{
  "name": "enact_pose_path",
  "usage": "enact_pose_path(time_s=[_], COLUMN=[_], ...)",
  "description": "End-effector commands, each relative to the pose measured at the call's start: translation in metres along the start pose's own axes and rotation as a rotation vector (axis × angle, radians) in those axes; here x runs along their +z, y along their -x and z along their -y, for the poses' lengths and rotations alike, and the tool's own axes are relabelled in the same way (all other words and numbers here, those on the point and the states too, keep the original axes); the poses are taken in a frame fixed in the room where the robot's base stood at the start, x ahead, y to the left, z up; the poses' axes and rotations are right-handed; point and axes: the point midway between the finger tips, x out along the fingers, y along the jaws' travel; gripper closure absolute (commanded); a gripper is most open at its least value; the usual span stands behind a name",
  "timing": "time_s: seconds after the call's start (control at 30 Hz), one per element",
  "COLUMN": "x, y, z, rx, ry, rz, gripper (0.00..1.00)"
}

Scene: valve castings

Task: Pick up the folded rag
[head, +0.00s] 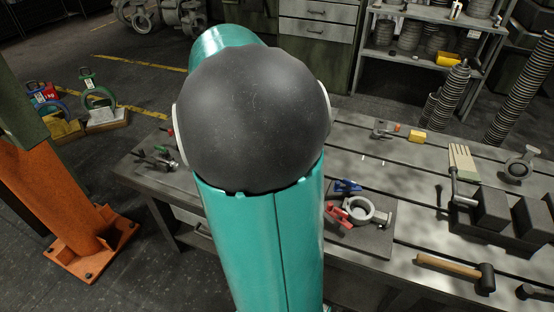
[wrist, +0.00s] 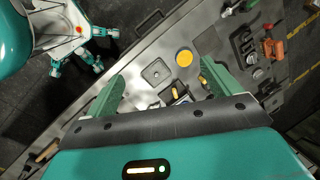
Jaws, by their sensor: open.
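I cannot make out a folded rag with certainty in either view. My gripper (wrist: 162,72) shows in the wrist view with its two green fingers spread wide apart and nothing held between them. It is above the grey bench (wrist: 128,82), and a grey square piece with a round mark (wrist: 156,73) and a yellow round piece (wrist: 184,58) show beyond and between the fingers. Small light and dark parts near the right finger are partly hidden. In the head view my arm covers the middle of the bench, and the gripper is hidden.
In the head view, a ring casting with a red clamp (head: 362,211) lies on a dark plate on the bench (head: 410,190). To the right are a cream-ended brush-like tool (head: 462,160), dark blocks (head: 491,212) and a hammer (head: 455,267). An orange post (head: 80,190) stands left.

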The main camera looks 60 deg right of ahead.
Motion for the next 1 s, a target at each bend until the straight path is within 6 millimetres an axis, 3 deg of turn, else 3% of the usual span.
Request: enact_pose_path(time_s=[0.03,0.27,0.5,0.6,0.8,1.0], x=[-0.028,-0.141,-0.255,-0.29,-0.324,-0.328], y=[-0.01,-0.042,-0.077,-0.088,-0.1,-0.125], z=[0.003,-0.004,-0.041,-0.058,-0.077,-0.085], rx=[0.017,0.063,0.098,0.106,0.111,0.113], ry=[-0.112,-0.602,-1.071,-1.218,-1.364,-1.377], rz=[-0.01,-0.071,-0.172,-0.212,-0.255,-0.257], gripper=[0.11,0.11,0.11,0.11,0.11,0.11])
